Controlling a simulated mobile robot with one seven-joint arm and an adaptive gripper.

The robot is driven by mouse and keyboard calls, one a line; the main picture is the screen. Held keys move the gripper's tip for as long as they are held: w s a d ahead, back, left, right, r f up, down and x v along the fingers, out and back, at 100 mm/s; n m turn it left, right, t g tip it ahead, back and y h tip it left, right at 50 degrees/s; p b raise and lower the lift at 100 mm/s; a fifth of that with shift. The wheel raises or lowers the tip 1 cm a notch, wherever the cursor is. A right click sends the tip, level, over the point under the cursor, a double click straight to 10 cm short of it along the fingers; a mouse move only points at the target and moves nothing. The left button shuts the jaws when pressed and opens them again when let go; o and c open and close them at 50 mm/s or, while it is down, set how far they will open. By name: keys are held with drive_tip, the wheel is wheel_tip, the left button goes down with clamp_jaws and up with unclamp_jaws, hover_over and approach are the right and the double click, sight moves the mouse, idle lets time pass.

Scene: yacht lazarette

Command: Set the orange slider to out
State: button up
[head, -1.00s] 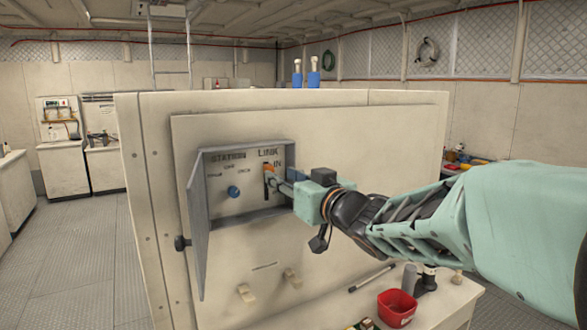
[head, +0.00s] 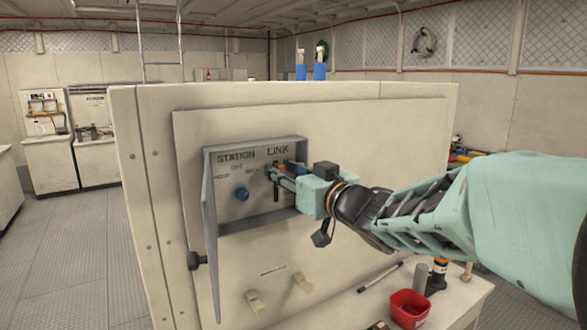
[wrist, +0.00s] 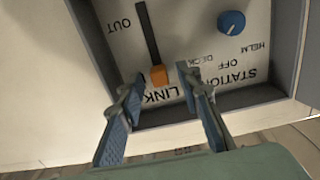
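The orange slider (wrist: 159,76) sits at the LINK end of a dark vertical slot (wrist: 147,32). The wrist view is upside down, and the OUT label (wrist: 119,26) is by the slot's other end. My gripper (wrist: 159,77) is open, with one blue-grey finger on each side of the slider and visible gaps between. In the head view my gripper (head: 273,173) reaches into the recessed panel box (head: 254,144) just under the LINK label. It hides most of the slider and slot there.
A blue STATION knob (head: 242,194) is left of the slot. The box's open door (head: 210,235) hangs at the left. Below are two beige switches (head: 278,289). A red bin (head: 409,307) and a pen (head: 380,277) lie on the lower ledge.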

drive_tip(key=shift+w+a, duration=0.1)
drive_tip(key=shift+w, duration=0.1)
drive_tip(key=shift+c, duration=0.3)
clamp_jaws()
